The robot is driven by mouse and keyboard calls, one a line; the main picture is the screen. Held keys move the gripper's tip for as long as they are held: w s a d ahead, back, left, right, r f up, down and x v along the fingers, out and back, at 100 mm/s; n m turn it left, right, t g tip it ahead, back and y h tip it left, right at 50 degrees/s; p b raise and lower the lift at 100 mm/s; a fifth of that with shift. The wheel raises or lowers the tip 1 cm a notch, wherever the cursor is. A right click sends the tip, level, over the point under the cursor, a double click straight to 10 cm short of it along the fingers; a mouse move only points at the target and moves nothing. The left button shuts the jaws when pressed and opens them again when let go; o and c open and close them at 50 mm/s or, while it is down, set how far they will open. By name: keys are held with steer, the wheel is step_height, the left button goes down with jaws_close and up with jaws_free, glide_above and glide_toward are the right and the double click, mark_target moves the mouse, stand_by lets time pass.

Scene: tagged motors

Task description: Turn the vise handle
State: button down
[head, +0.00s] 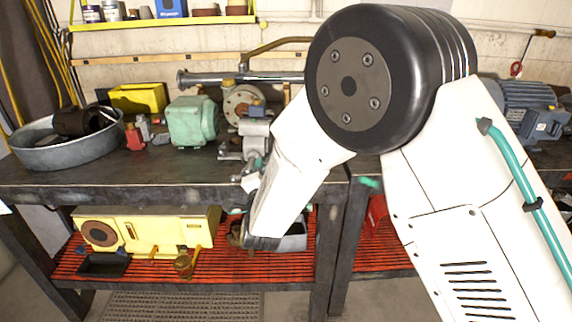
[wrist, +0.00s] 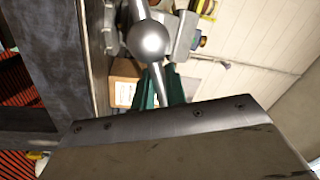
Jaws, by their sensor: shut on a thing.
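In the wrist view, the vise handle shows as a thin grey metal bar (wrist: 157,80) with a large shiny ball knob (wrist: 149,40). My gripper (wrist: 160,84) has its two green fingers on either side of the bar, just below the knob, and is shut on it. In the head view, the grey vise (head: 256,132) is mounted at the front edge of the workbench. My white arm covers the handle and most of the gripper there, so the contact shows only in the wrist view.
The workbench (head: 120,184) holds a green motor (head: 190,122), a metal basin (head: 62,152), a yellow box (head: 138,98) and a blue-grey motor (head: 525,108). A yellow machine (head: 150,229) sits on the red slatted shelf below. The bench front left of the vise is clear.

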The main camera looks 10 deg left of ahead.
steer(key=shift+s+f, duration=0.1)
steer(key=shift+f, duration=0.1)
stand_by(0.3)
steer(key=c, duration=1.5)
jaws_free()
steer(key=shift+s+a, duration=0.1)
steer(key=shift+r, duration=0.1)
steer(key=v, duration=0.7)
steer(key=shift+s, duration=0.35)
